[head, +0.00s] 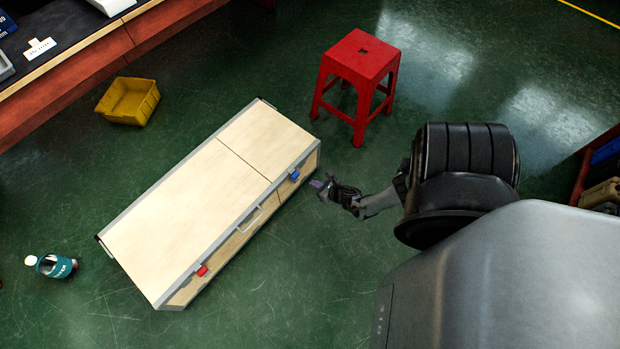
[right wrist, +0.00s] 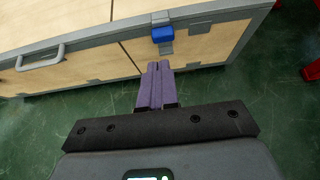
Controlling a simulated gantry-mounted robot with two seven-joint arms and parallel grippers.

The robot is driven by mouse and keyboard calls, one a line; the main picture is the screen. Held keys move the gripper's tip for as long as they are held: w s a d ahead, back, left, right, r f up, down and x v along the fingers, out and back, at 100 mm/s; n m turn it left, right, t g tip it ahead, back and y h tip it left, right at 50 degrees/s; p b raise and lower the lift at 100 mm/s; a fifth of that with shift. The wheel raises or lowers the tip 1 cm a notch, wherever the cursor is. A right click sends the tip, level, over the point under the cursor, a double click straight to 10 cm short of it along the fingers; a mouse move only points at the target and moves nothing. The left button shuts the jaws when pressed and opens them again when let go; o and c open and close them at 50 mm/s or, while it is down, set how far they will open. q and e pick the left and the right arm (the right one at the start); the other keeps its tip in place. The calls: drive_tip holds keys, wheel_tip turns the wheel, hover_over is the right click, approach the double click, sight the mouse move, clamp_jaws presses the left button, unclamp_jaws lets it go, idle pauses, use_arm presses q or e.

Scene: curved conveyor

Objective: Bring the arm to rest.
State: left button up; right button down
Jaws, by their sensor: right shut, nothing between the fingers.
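My right gripper (head: 318,184) is at the end of my right arm, which comes in from the right in the head view. In the right wrist view its purple fingers (right wrist: 156,86) are together with nothing between them. They point at the front side of a wooden case (head: 175,215), near its blue latch (head: 294,174). The blue latch also shows in the right wrist view (right wrist: 162,34), just beyond the fingertips. I cannot tell whether the fingers touch the case. My left gripper is not in view.
The case has a handle (head: 250,220) and a red latch (head: 202,271). A red stool (head: 362,55) stands behind the gripper. A yellow bin (head: 128,110) and a teal bottle (head: 52,266) are on the green floor. Bare floor lies in front of the case.

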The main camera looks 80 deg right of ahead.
drive_tip(key=w+a+r+p+v, duration=0.1)
drive_tip(key=p+v, duration=0.5)
drive_tip(key=v, duration=0.3)
drive_tip(key=w+a+r+m+y+p, duration=0.1)
drive_tip(key=w+a+r+m+p, duration=0.25)
drive_tip(key=a, duration=0.35)
drive_tip(key=w+a+r+m+g+y+p, duration=0.1)
drive_tip(key=w+a+r+m+p, duration=0.1)
drive_tip(key=w+a+r+m, duration=0.4)
drive_tip(key=w+a+r+m+y+p, duration=0.1)
drive_tip(key=w+a+r+m+p, duration=0.15)
drive_tip(key=a+r, duration=0.55)
drive_tip(key=w+a+r+m+g+y+p, duration=0.1)
drive_tip(key=w+a+r+m, duration=0.15)
drive_tip(key=r, duration=0.55)
drive_tip(key=w+a+r+m+g+y, duration=0.15)
drive_tip(key=r+m, duration=0.25)
drive_tip(key=r, duration=0.5)
drive_tip(key=s+a+r+m+g, duration=0.1)
drive_tip(key=s+r+m+g, duration=0.2)
drive_tip(key=s+r+m, duration=0.5)
wheel_tip(320, 180, up, 39)
drive_tip(key=m+p, duration=0.2)
drive_tip(key=p, duration=3.6)
drive_tip(key=shift+w, duration=0.2)
